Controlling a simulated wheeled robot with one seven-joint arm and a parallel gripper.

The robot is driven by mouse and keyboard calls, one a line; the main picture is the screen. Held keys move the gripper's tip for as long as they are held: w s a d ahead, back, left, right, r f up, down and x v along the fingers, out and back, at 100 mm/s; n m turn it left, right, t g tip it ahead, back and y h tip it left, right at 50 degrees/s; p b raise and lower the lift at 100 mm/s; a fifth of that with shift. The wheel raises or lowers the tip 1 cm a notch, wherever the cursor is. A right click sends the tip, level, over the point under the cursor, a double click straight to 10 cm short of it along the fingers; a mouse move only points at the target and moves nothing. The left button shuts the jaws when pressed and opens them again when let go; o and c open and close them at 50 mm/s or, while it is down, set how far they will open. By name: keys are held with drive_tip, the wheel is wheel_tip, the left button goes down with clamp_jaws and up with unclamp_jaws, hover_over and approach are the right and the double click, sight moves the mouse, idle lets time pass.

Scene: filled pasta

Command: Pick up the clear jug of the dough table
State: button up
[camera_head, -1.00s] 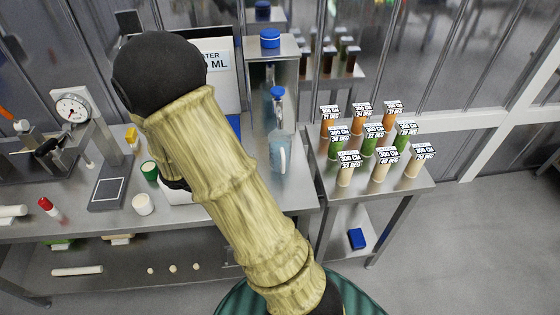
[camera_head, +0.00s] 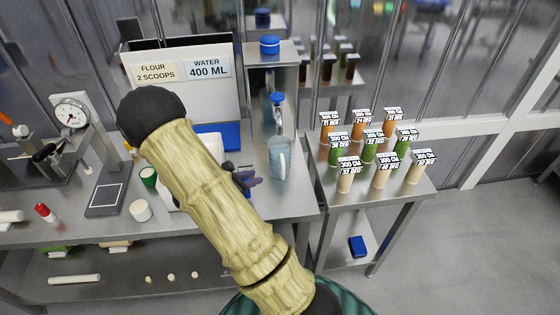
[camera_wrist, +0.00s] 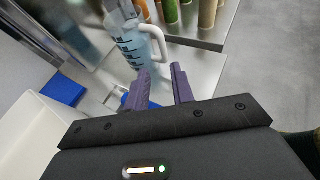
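The clear jug (camera_head: 279,158) stands upright on the steel dough table (camera_head: 298,198), near its right edge and under a blue-handled tap. It is pale blue with dark measuring marks and a white handle, and it also shows at the top of the wrist view (camera_wrist: 136,42). My gripper (camera_head: 250,178) is just left of the jug in the head view, partly hidden by my arm. In the wrist view its two purple fingers (camera_wrist: 164,78) are apart with nothing between them. They point toward the jug's handle side and are not around it.
A dispenser with a blue cap (camera_head: 270,44) stands behind the jug. A white bin (camera_wrist: 38,128) and a blue item (camera_wrist: 63,90) lie left of the gripper. A side table (camera_head: 372,190) at right holds several labelled cylinders (camera_head: 370,145). A scale (camera_head: 72,112) stands far left.

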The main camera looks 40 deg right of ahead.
sight(283, 168)
drive_tip(key=p+x, duration=0.2)
drive_tip(key=x, duration=0.6)
drive_tip(key=shift+d, duration=0.2)
drive_tip(key=p+x, duration=0.1)
drive_tip(key=x, duration=0.1)
drive_tip(key=p+x, duration=0.1)
drive_tip(key=x, duration=0.1)
drive_tip(key=shift+s+d+r+p, duration=0.1)
drive_tip(key=shift+s+d+p, duration=0.05)
drive_tip(key=shift+d+p, duration=0.3)
drive_tip(key=shift+d+f, duration=0.2)
drive_tip(key=shift+f, duration=0.05)
clamp_jaws()
drive_tip(key=shift+r, duration=0.1)
